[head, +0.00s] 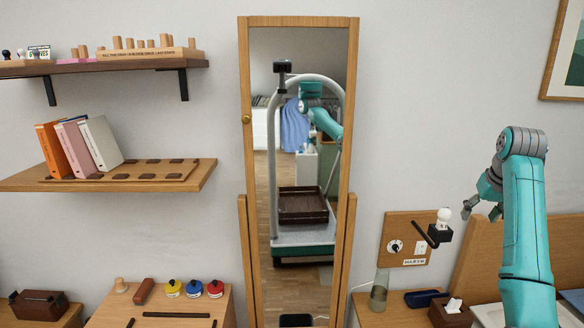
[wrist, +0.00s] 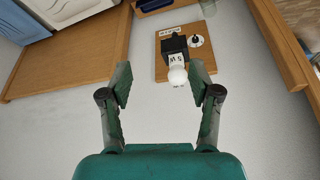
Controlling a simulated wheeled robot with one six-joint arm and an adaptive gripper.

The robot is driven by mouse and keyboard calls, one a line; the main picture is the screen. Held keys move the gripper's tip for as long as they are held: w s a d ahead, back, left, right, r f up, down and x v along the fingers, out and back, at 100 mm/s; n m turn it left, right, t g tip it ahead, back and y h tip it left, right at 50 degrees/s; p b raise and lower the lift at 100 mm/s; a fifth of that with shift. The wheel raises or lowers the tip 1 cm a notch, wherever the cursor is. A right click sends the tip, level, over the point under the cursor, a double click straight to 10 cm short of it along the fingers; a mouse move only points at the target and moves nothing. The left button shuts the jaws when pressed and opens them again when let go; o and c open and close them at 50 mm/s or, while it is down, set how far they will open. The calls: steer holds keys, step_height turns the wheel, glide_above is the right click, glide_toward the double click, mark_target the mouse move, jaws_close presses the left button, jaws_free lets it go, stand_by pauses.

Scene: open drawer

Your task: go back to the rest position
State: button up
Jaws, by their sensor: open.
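My gripper (head: 482,212) is at the right of the head view, in front of the wall. In the wrist view my gripper (wrist: 162,80) has its two fingers spread wide apart, with nothing held between them. A white bulb (head: 443,216) stands upright on a black holder (head: 440,233), left of my gripper and apart from it in the head view. In the wrist view the bulb (wrist: 178,76) appears between the fingertips, beyond them. The holder is on a wooden wall panel (head: 396,228) with a dial and a white switch plate.
A tall mirror (head: 350,120) in a wooden frame stands in the middle and reflects my body. Shelves (head: 200,175) are on the left wall. A bedside table (head: 395,312) holds a glass, a dark case and a tissue box. A wooden headboard (head: 475,255) is behind my arm.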

steer(key=s+a+f+t, duration=0.1)
steer(key=a+f, duration=0.3)
steer(key=f, duration=1)
steer(key=s+a+f+t, duration=0.15)
steer(key=a+f, duration=0.25)
steer(key=f, duration=1)
steer(key=s+a+f+n+t, duration=0.1)
steer(key=s+a+f, duration=0.4)
steer(key=s+f, duration=0.35)
steer(key=s+a+f+t, duration=0.1)
steer(key=s+a+f, duration=0.5)
steer(key=s+f, duration=0.25)
steer(key=s+a+t, duration=0.2)
steer(key=s+a, duration=0.2)
steer(key=s, duration=0.8)
steer(key=s+a+t, duration=0.1)
steer(key=s+a, duration=0.3)
steer(key=s, duration=0.8)
steer(key=s+a+r+n+t+y, duration=0.1)
steer(key=s+a+r+t, duration=0.2)
steer(key=s+r, duration=1.4)
steer(key=shift+s+r+n, duration=0.3)
steer(key=shift+s+r, duration=0.05)
steer(key=shift+s, duration=0.85)
